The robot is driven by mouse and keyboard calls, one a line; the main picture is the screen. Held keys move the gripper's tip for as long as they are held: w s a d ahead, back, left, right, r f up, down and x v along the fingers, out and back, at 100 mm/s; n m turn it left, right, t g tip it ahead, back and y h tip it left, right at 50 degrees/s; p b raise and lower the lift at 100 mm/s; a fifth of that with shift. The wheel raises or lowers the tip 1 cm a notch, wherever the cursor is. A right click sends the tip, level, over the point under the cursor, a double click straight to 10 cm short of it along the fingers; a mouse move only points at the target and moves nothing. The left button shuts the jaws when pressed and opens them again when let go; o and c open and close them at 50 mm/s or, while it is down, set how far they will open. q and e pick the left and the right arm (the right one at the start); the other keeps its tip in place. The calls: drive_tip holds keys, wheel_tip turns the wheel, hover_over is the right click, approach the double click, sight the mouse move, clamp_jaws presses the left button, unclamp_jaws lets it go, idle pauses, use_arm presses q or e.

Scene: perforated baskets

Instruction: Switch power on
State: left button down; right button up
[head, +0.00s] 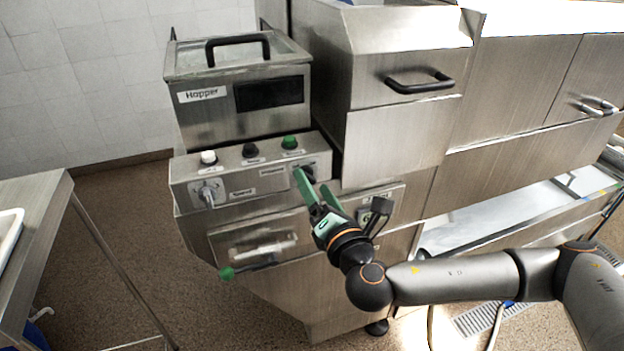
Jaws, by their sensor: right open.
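A steel machine with a hopper labelled "Hopper" (201,95) has a control panel (240,180) on its front. The panel carries a white button (208,157), a black button (250,150) and a green button (289,142) along its top. A rotary switch (207,193) sits at the panel's left. A dark knob (309,171) at the panel's right is partly hidden by my right gripper (312,180). The green fingers are open, with their tips at this knob; I cannot tell whether they touch it. My left gripper is out of view.
A green-tipped lever (228,272) sticks out below the panel. A steel table (45,205) with a white tray (8,235) stands at the left. A larger steel cabinet with a black handle (420,82) stands at the right. Floor shows between table and machine.

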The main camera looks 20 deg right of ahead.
drive_tip(key=shift+w, duration=0.95)
clamp_jaws()
